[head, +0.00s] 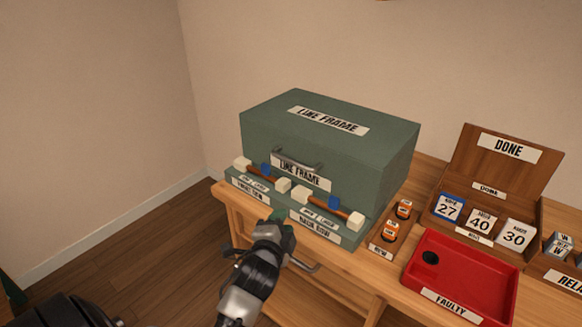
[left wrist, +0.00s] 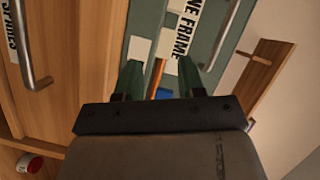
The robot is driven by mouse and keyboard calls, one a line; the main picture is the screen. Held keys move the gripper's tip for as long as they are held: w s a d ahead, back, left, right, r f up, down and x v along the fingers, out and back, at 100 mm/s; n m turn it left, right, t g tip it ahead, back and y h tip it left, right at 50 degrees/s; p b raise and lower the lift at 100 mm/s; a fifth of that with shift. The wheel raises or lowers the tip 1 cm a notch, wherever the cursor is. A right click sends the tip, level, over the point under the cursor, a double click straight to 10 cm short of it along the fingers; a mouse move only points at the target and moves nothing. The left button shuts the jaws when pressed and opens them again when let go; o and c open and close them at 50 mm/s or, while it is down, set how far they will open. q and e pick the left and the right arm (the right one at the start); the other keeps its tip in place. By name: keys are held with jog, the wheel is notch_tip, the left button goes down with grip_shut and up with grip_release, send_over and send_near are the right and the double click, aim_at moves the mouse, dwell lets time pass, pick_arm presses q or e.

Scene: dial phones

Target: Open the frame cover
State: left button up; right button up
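The frame cover (head: 335,125), a green box lid labelled LINE FRAME, sits closed on the table, with a metal handle (head: 297,160) on its front face. Along its front edge a green ledge (head: 283,206) carries cream blocks, blue blocks and orange-brown pieces. My left gripper (head: 281,216) is in front of this ledge, below the handle and apart from it. In the left wrist view the two green fingers (left wrist: 158,78) stand apart with nothing gripped between them. The cover's front (left wrist: 205,45) and its handle (left wrist: 222,32) show beyond the fingers. My right gripper is not in view.
The wooden table (head: 345,275) has a drawer handle (left wrist: 36,55) on its front, near my left arm. Right of the cover are small orange-labelled jars (head: 390,231), a red FAULTY tray (head: 470,258) and a wooden DONE box (head: 507,172) with number cards. Open floor lies left.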

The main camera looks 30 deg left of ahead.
aim_at(291, 160)
pick_arm(q)
notch_tip(291, 160, up, 7)
jog(key=w+a+m+t+y, duration=0.1)
jog(key=w+a+m+t, duration=0.1)
jog(key=w+m+t, duration=0.1)
jog(key=x, duration=0.9)
jog(key=shift+w+a, duration=0.2)
jog(key=shift+w, duration=0.05)
jog(key=shift+r, duration=0.1)
jog(key=shift+c, duration=0.3)
grip_shut()
jog(key=shift+p, duration=0.3)
